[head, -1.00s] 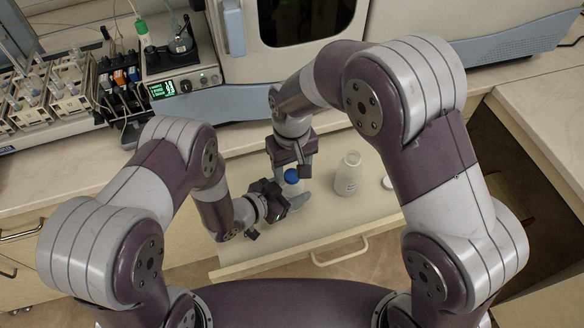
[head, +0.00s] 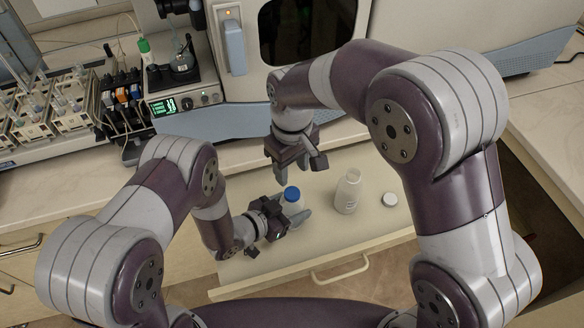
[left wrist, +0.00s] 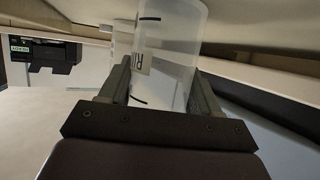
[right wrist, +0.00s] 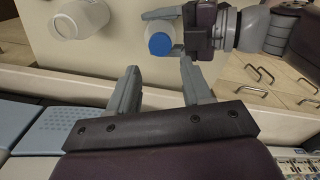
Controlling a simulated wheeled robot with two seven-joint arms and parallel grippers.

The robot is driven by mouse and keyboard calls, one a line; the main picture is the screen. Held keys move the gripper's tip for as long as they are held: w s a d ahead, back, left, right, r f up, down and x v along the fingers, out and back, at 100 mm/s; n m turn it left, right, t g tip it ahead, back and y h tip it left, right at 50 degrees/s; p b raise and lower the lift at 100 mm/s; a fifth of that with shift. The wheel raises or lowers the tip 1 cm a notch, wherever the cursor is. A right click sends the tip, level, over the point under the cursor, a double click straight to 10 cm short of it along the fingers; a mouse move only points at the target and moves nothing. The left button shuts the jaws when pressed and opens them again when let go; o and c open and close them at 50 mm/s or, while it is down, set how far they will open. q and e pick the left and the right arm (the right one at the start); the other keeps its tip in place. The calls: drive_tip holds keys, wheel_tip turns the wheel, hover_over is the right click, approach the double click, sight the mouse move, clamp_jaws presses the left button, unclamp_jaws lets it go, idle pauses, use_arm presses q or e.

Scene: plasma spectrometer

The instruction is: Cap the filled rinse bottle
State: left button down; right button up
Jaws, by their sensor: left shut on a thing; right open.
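The rinse bottle (left wrist: 165,60) is translucent, with a label whose letters begin "RI" in the left wrist view. My left gripper (head: 297,214) is shut on its body. A blue cap (head: 292,194) sits on top of this bottle; from above, the cap (right wrist: 160,44) looks level, but how tight it is I cannot tell. My right gripper (head: 291,160) is open and empty, behind and above the cap and apart from it. In the right wrist view, the cap lies beyond the open fingers (right wrist: 160,80).
An uncapped translucent bottle (head: 347,192) stands to the right, with a loose white cap (head: 390,199) beside it. Both are in the pulled-out drawer (head: 375,232). The bench and instrument (head: 240,118) rise behind. Racks of vials (head: 45,110) stand at the left.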

sight(292, 193)
drive_tip(key=shift+f, duration=0.15)
wheel_tip(292, 193, down, 8)
drive_tip(key=shift+r, duration=0.1)
idle(0.4)
drive_tip(key=c, duration=0.9)
drive_tip(key=o, duration=1.2)
drive_tip(key=shift+o, duration=0.2)
drive_tip(key=shift+r, duration=0.1)
